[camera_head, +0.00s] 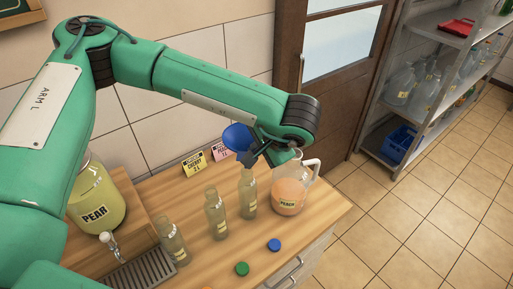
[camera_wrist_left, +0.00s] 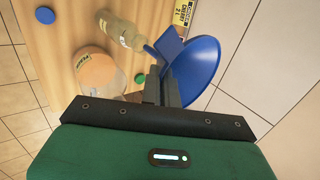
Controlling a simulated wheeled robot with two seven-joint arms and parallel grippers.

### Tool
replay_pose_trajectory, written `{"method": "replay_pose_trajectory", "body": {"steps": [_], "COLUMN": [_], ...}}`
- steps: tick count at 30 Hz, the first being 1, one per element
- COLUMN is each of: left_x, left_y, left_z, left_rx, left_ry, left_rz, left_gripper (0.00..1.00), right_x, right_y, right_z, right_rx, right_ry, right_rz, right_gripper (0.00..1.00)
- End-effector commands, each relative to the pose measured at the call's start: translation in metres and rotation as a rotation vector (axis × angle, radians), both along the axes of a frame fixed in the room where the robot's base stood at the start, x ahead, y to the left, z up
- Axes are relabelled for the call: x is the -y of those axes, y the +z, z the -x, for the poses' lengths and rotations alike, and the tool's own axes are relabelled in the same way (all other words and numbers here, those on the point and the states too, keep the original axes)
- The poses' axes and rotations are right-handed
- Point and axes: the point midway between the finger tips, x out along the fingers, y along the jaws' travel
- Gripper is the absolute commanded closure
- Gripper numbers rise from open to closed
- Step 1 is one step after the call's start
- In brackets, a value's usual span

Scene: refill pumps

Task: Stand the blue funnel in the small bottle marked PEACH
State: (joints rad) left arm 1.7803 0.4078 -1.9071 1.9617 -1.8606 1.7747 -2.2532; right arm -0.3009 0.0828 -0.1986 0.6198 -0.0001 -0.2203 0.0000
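The blue funnel (camera_head: 238,136) is at my left gripper (camera_head: 249,158), just above and behind a small bottle (camera_head: 247,193). In the left wrist view my left gripper (camera_wrist_left: 160,88) looks closed on the blue funnel (camera_wrist_left: 203,72), whose wide rim is tilted. The bottle (camera_wrist_left: 121,30) lies beside the funnel in that view. Two more small bottles stand left, one in the middle (camera_head: 215,215) and one near the drip tray (camera_head: 172,242). Their labels are too small to read. My right gripper is not in view.
A jug labelled PEACH (camera_head: 289,193) stands close right of the nearest bottle. A PEAR jar (camera_head: 93,200) with a tap is at left. A yellow card (camera_head: 194,165) and pink card (camera_head: 220,152) stand behind. Green (camera_head: 242,268) and blue (camera_head: 274,245) caps lie in front.

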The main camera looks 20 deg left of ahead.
Motion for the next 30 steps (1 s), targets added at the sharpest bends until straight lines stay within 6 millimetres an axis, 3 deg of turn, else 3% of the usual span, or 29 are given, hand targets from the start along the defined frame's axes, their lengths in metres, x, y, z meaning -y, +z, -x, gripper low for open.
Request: {"method": "replay_pose_trajectory", "body": {"steps": [30], "left_x": [0.0], "left_y": [-0.027], "left_z": [0.0], "left_rx": [0.0], "left_ry": [0.0], "left_rz": [0.0], "left_gripper": [1.0], "right_x": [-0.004], "right_y": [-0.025], "right_z": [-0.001], "right_rx": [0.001], "right_ry": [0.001], "right_rz": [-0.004], "right_gripper": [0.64]}}
